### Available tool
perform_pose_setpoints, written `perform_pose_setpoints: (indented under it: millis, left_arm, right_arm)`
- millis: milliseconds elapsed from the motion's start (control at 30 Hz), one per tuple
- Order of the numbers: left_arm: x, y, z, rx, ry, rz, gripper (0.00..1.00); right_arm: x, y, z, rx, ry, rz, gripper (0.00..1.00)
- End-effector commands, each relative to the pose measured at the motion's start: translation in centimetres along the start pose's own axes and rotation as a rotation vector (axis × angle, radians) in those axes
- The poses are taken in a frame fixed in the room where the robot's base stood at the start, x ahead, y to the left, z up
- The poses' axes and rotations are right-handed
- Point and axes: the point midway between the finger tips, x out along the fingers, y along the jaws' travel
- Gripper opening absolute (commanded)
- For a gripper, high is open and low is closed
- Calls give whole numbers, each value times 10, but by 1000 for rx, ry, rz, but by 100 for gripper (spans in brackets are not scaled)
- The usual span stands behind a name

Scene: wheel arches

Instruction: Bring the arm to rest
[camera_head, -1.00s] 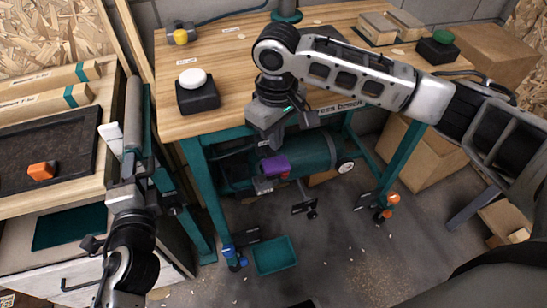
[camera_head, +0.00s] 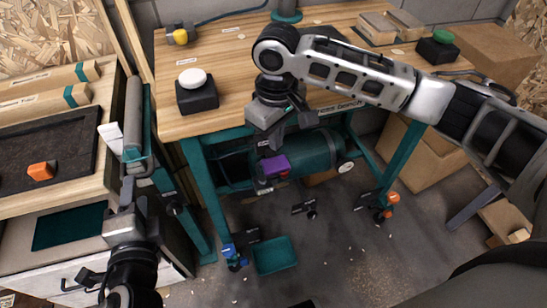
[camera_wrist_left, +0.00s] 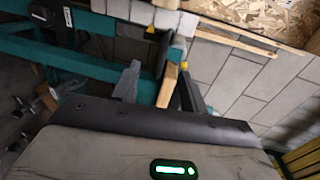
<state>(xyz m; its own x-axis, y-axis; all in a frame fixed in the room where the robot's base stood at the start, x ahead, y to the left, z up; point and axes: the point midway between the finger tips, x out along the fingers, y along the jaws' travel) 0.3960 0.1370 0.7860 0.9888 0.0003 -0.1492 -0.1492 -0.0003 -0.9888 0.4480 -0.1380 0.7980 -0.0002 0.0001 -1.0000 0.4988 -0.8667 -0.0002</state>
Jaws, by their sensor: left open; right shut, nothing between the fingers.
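My left gripper (camera_head: 128,188) is at the left of the head view, in front of the drawer cabinet and beside the teal post. In the left wrist view its two fingers (camera_wrist_left: 160,85) stand apart with nothing held; a strip of wood shows behind them. My right gripper (camera_head: 284,134) hangs at the front edge of the workbench (camera_head: 235,88), its arm reaching in from the right. Its fingers are shut and empty. A purple part (camera_head: 274,166) shows just below it.
A black box with a white button (camera_head: 193,78) and one with a green button (camera_head: 440,46) stand on the bench. An orange block (camera_head: 41,171) lies in the dark tray at the left.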

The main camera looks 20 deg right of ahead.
Motion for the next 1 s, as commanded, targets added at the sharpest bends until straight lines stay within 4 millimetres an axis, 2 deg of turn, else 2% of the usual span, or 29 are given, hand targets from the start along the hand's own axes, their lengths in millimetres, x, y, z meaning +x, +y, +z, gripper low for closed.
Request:
perform_pose_setpoints:
  millis: [200, 767, 867, 967, 1000]
  left_arm:
    - [-12, 0, 0, 0, 0, -1, 44]
    - [-15, 1, -2, -8, 4, 6, 44]
    - [-16, 5, -1, -53, 7, 30, 44]
    - [-20, 12, 0, -160, 12, 84, 44]
    - [-22, 17, 0, -219, 14, 112, 44]
  right_arm:
    - [0, 0, 0, 0, 0, 0, 0]
    - [1, -2, 0, -3, 3, -5, 0]
    - [11, -16, -2, -22, 36, -41, 0]
    - [29, -48, -7, -55, 122, -123, 0]
    - [36, -64, -8, -65, 171, -166, 0]
